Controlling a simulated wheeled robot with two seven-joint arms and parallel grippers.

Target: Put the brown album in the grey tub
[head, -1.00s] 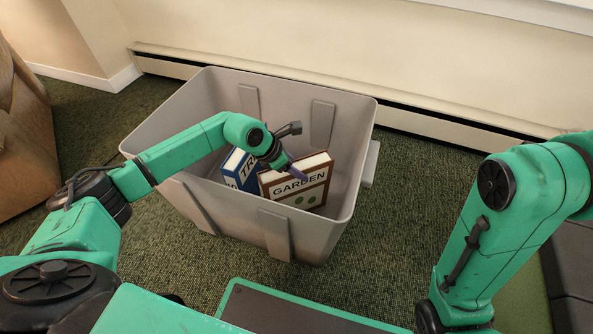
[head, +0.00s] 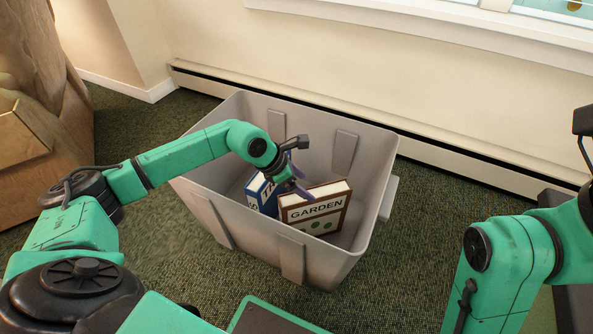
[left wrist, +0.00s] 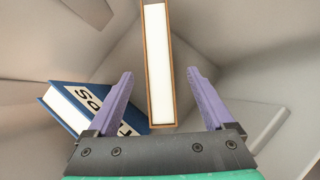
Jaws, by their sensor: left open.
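The brown album (head: 316,209), lettered GARDEN, stands inside the grey tub (head: 292,257), toward its near side. My left gripper (head: 294,175) reaches down into the tub, close to the top of the album. In the left wrist view the brown album (left wrist: 158,65) shows its white page edge between the two spread purple fingers of my left gripper (left wrist: 161,100), with a gap on each side. The left gripper is open and holds nothing. My right arm is at the right of the head view, and its gripper is out of the picture.
A blue book (head: 262,192) leans in the tub left of the brown album, and it also shows in the left wrist view (left wrist: 85,108). A wall with a baseboard heater (head: 440,155) runs behind the tub.

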